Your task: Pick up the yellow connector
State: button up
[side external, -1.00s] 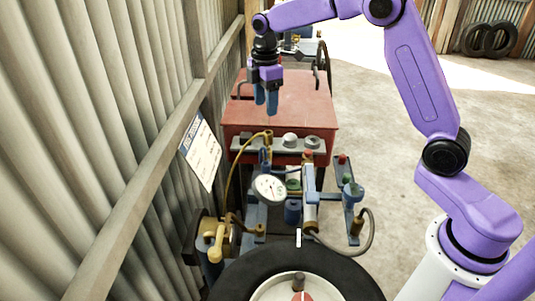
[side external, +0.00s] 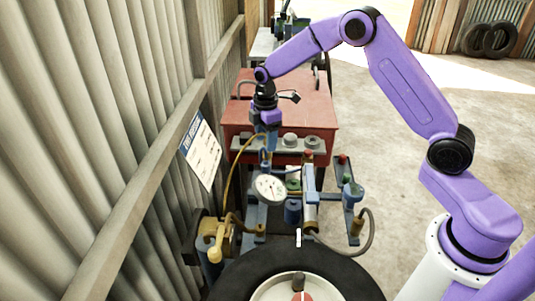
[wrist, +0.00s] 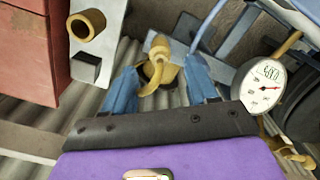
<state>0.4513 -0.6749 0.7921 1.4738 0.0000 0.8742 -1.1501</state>
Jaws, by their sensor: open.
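My gripper (side external: 268,142) is over the front edge of the red bench in the side external view, close to the upper end of a yellow hose. In the wrist view its two blue fingers (wrist: 162,72) are apart. A curved yellow connector (wrist: 158,55) with a rounded end shows in the gap between them, with no visible finger contact. I cannot tell its depth from the fingertips. A similar yellow fitting (side external: 216,243) is low beside the wall in the side external view; I cannot tell whether it is the same piece.
A dial gauge (side external: 269,188) stands in front of my gripper; it also shows at the right in the wrist view (wrist: 258,85). The red bench (side external: 300,100) is behind. A corrugated wall (side external: 80,120) closes the left side. A tyre (side external: 240,281) lies in front.

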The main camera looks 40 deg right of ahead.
aim_at(267, 154)
jog(key=f, duration=0.5)
jog(key=shift+s+d, duration=0.1)
jog(key=shift+d, duration=0.1)
grip_shut()
